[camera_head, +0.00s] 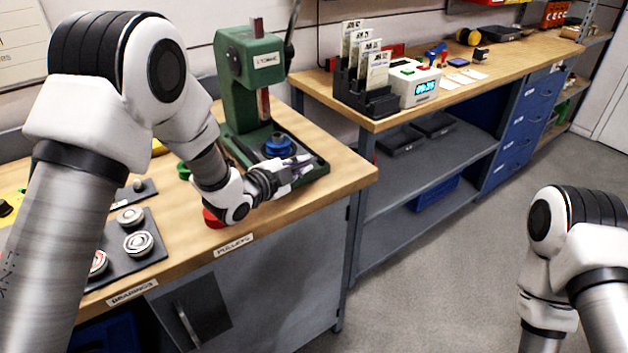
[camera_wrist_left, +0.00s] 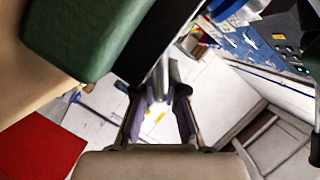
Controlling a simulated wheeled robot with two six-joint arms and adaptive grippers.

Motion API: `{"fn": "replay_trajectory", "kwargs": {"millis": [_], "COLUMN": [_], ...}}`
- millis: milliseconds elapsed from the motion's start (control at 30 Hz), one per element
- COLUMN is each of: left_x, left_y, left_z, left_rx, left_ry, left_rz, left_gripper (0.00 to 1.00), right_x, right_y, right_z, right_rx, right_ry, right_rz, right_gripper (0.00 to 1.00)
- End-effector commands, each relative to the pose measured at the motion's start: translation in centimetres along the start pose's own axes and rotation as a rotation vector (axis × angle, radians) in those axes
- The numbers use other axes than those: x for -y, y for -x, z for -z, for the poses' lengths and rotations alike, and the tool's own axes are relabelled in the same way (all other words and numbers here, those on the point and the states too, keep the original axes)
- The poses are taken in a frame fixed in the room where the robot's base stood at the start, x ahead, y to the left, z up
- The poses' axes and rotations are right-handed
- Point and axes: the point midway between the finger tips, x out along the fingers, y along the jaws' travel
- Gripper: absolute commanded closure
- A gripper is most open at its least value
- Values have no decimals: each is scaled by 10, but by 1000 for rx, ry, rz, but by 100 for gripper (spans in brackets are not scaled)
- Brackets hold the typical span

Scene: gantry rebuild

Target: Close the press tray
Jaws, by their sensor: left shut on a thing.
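The green press (camera_head: 236,100) stands on the wooden bench, with its dark tray (camera_head: 318,173) low at its base. A blue round part (camera_head: 278,146) sits under the ram. My left gripper (camera_head: 300,165) is at the front right of the press base, its fingers shut on a part of the press tray. The exact hold is hidden by the fingers and small in the head view. In the left wrist view the fingers (camera_wrist_left: 160,98) flank a thin grey part, with a green block of the press close at upper left. My right gripper is out of view.
A dark plate with round bearings (camera_head: 138,243) lies on the bench at left. A red part (camera_head: 212,218) is partly behind my left wrist. A second bench at right holds a card rack (camera_head: 366,85) and a white timer box (camera_head: 415,86). Floor is clear between.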

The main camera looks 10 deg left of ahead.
Motion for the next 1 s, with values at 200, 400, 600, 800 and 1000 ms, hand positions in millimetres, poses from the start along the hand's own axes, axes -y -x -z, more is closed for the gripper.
{"fn": "replay_trajectory", "kwargs": {"millis": [200,400,600,800,1000], "left_x": [31,39,40,39,38], "left_y": [-17,-20,-20,-20,-20], "left_z": [-41,-50,-50,-50,-50], "left_rx": [-1,2,1,1,1], "left_ry": [-1,-3,-3,-2,-3], "left_rz": [5,2,5,4,1], "left_gripper": [100,100,100,65,65], "right_x": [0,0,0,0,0], "right_y": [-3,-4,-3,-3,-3], "right_z": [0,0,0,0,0], "right_rx": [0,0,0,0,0], "right_ry": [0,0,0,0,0], "right_rz": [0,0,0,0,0], "right_gripper": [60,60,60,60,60]}}
